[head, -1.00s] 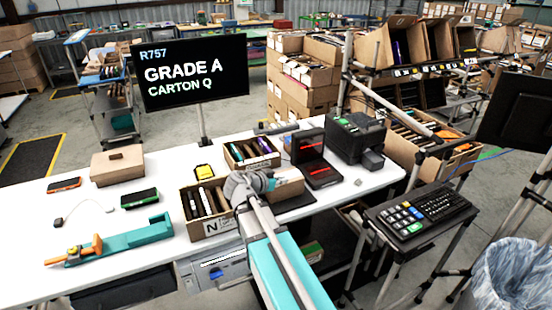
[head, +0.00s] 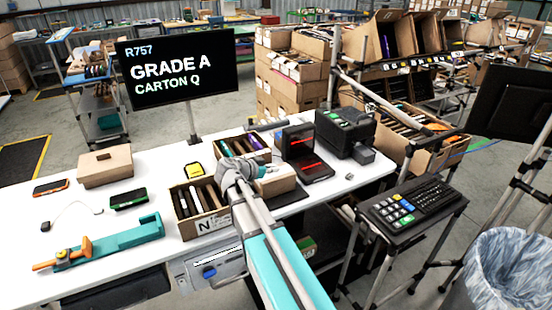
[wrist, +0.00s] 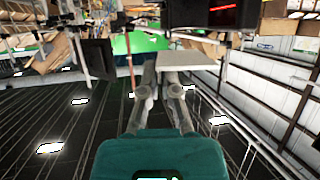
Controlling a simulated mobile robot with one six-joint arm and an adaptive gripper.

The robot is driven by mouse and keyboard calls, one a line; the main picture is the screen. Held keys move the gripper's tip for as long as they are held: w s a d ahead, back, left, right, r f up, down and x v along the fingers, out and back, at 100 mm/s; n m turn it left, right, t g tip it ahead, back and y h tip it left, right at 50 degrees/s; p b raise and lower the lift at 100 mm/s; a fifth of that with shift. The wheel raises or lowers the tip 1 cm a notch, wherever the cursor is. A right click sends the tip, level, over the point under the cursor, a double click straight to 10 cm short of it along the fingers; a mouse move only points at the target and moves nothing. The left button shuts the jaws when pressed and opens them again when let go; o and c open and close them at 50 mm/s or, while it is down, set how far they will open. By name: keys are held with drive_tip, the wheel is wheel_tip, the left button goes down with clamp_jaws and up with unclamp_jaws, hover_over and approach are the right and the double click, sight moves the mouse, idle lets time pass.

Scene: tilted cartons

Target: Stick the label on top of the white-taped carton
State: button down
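In the wrist view my gripper (wrist: 166,72) has its two grey fingers close together, with a pale flat piece that looks like the label (wrist: 196,58) at their tips. In the head view my arm reaches over the table and its wrist hides most of the gripper; the label cannot be made out there. A closed tan carton (head: 277,182) lies just right of my wrist, partly covered by it. Another closed carton (head: 106,168) with a dark mark on top stands at the table's left. No white tape can be made out on either.
An open carton of upright items (head: 208,222) stands left of my wrist, and another open carton (head: 238,146) behind. A black device with red lights (head: 300,152) and a printer (head: 345,132) stand right. A teal tool (head: 115,247) lies front left. The screen (head: 180,70) reads "GRADE A CARTON Q".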

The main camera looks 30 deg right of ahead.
sight(275, 176)
drive_tip(key=w+d+g, duration=0.1)
drive_tip(key=w, duration=0.1)
drive_tip(key=w+d+m+g, duration=0.1)
drive_tip(key=w+d, duration=0.1)
drive_tip(key=w, duration=0.1)
drive_tip(key=w+d+f+m+b, duration=0.1)
drive_tip(key=w, duration=0.1)
drive_tip(key=shift+w+d+f+g, duration=0.1)
drive_tip(key=shift+w+d+g, duration=0.2)
drive_tip(key=shift+g, duration=0.1)
drive_tip(key=shift+s+f, duration=0.1)
drive_tip(key=shift+f, duration=0.1)
drive_tip(key=shift+f+b, duration=3.1)
drive_tip(key=shift+b, duration=0.25)
drive_tip(key=shift+f, duration=0.25)
drive_tip(key=c, duration=0.7)
unclamp_jaws()
drive_tip(key=shift+r, duration=0.15)
